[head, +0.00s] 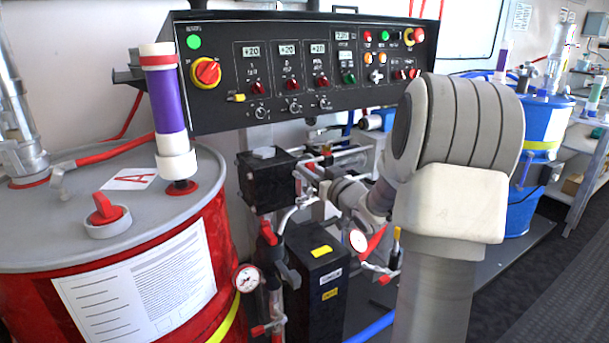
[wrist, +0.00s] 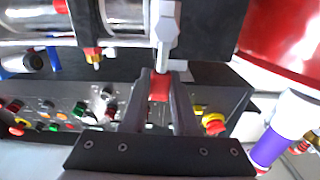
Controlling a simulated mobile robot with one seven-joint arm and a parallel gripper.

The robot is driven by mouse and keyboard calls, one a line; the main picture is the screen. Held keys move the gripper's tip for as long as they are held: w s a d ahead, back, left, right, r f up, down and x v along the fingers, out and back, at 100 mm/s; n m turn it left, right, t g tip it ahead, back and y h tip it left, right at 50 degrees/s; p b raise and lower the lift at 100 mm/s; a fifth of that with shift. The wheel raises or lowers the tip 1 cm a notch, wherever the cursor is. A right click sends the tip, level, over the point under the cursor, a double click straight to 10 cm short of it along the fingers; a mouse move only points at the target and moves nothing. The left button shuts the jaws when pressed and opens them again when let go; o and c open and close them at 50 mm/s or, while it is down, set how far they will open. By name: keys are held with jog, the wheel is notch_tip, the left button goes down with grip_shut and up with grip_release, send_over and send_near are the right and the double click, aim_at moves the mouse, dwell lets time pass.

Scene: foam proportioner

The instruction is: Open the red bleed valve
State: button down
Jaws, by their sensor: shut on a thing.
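In the wrist view a small red valve handle (wrist: 159,88), which I take for the red bleed valve, sits between the fingertips of my gripper (wrist: 160,78). The jaws are shut on it. A light grey fitting (wrist: 166,35) runs straight up from the red handle in the picture. In the head view my arm reaches in from the right to the pipework beside a black block (head: 266,181). My fingertips and the held handle are hard to make out there, partly hidden by my wrist.
A control panel (head: 222,106) with knobs and displays hangs above the pipework. A red drum (head: 215,250) with a purple-and-white tube (head: 168,100) stands at left. A blue drum (head: 540,125) stands at right.

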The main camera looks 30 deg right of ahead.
jog(key=shift+a+n, duration=0.2)
jog(key=shift+n, duration=0.2)
jog(key=c, duration=0.7)
grip_release()
jog(key=s+p, duration=0.1)
jog(key=s, duration=0.4)
jog(key=s+p, duration=0.1)
jog(key=s, duration=0.5)
jog(key=s+p, duration=0.1)
jog(key=s, duration=0.5)
jog(key=shift+s+d, duration=0.2)
jog(key=shift+d, duration=0.1)
